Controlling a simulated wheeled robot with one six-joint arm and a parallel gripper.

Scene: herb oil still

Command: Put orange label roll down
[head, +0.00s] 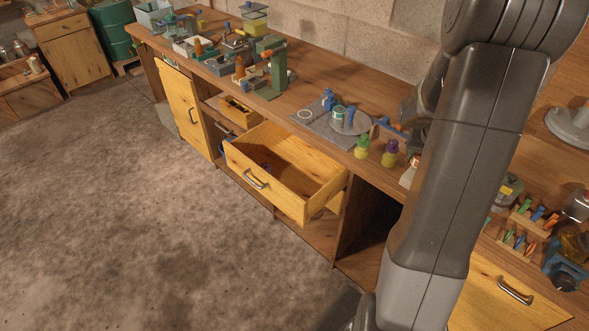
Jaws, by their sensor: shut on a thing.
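My gripper (412,112) shows only in part, as a dark shape behind my own arm, over the right part of the long workbench. Its fingertips are mostly hidden. It is shut on the orange label roll, of which at most a small orange patch (398,126) shows at the gripper's left edge. The roll's shape and its height above the bench cannot be made out.
An open, nearly empty drawer (239,166) juts out from the workbench (304,93). A grey mat with a round plate (351,121) and blue bottles lies left of my gripper. Green and purple bottles (390,153) stand at the front edge. The floor is clear.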

